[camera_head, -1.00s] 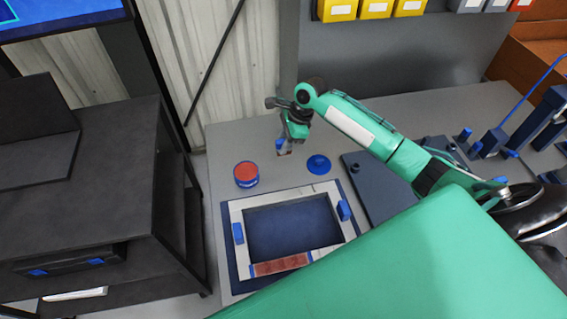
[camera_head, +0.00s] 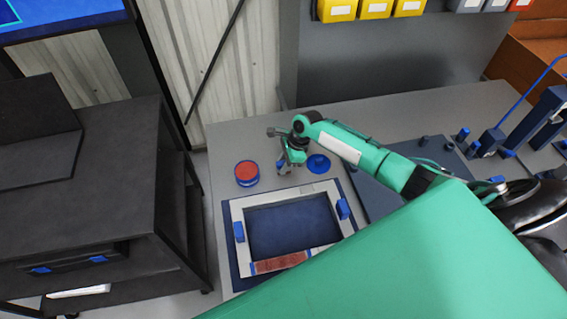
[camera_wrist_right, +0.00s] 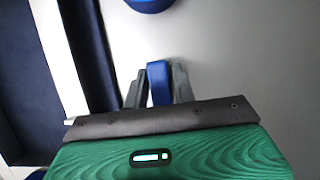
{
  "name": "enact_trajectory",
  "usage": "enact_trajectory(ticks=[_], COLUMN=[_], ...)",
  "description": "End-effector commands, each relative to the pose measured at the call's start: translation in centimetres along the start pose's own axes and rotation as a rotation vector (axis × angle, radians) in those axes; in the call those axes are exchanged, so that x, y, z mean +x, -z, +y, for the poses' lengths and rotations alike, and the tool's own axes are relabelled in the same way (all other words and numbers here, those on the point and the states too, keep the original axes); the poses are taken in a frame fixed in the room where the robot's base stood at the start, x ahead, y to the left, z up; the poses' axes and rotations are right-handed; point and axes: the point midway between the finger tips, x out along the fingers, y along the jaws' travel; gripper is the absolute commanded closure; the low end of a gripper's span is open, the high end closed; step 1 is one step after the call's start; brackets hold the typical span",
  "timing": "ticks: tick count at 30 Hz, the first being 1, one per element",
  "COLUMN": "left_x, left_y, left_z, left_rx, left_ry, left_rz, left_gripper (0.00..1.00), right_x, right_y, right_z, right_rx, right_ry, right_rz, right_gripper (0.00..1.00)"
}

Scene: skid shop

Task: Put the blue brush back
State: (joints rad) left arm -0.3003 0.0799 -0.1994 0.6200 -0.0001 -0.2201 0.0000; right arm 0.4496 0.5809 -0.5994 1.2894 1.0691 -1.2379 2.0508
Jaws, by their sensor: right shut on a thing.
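My right gripper (camera_head: 284,170) is over the bench, between the red-topped blue tin (camera_head: 246,174) and the round blue piece (camera_head: 318,163), just behind the framed tray. In the right wrist view it (camera_wrist_right: 158,95) is shut on a blue upright piece, the blue brush (camera_wrist_right: 158,80), between its two grey fingers. The brush's lower part is hidden. In the head view the brush is too small to make out clearly. My left gripper is not in view.
A pale frame (camera_head: 238,268) with blue clips and a reddish strip (camera_head: 278,264) lies in front of the gripper. A dark flat plate (camera_head: 375,200) is to its right. A dark cabinet (camera_head: 120,130) stands at left. Bare bench lies behind the tin.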

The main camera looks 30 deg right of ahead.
Motion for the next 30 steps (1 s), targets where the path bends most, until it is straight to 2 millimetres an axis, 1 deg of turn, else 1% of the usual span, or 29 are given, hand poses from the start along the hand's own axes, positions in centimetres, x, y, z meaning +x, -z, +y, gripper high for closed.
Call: enact_trajectory(ticks=[3, 4, 5, 6, 7, 15, 19, 23, 30], left_x=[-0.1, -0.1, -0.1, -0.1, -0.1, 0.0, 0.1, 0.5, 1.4], left_y=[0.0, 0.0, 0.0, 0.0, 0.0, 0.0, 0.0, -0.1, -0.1], left_z=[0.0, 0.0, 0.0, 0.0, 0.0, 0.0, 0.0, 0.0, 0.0], left_rx=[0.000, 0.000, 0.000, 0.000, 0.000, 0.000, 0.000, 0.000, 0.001], left_ry=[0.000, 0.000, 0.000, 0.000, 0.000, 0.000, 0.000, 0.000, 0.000], left_rz=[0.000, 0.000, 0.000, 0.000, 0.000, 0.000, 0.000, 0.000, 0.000], left_gripper=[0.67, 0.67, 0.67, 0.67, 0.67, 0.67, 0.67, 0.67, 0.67], right_x=[0.3, 0.3, 0.2, 0.2, 0.2, 0.2, -0.5, -2.7, -7.9], right_y=[0.1, 0.1, 0.1, 0.1, 0.1, 0.1, 0.1, 0.1, 0.1], right_z=[0.0, 0.0, 0.0, 0.0, 0.0, 0.0, -0.1, -0.1, -0.1], right_rx=[0.001, 0.000, 0.000, 0.000, 0.000, 0.000, -0.001, -0.001, -0.001], right_ry=[-0.001, 0.000, 0.000, 0.000, 0.000, 0.000, 0.002, 0.003, 0.002], right_rz=[0.000, 0.000, 0.000, 0.000, 0.000, 0.000, 0.000, -0.001, 0.000], right_gripper=[0.95, 0.70, 0.64, 0.56, 0.52, 0.52, 0.52, 0.52, 0.52])
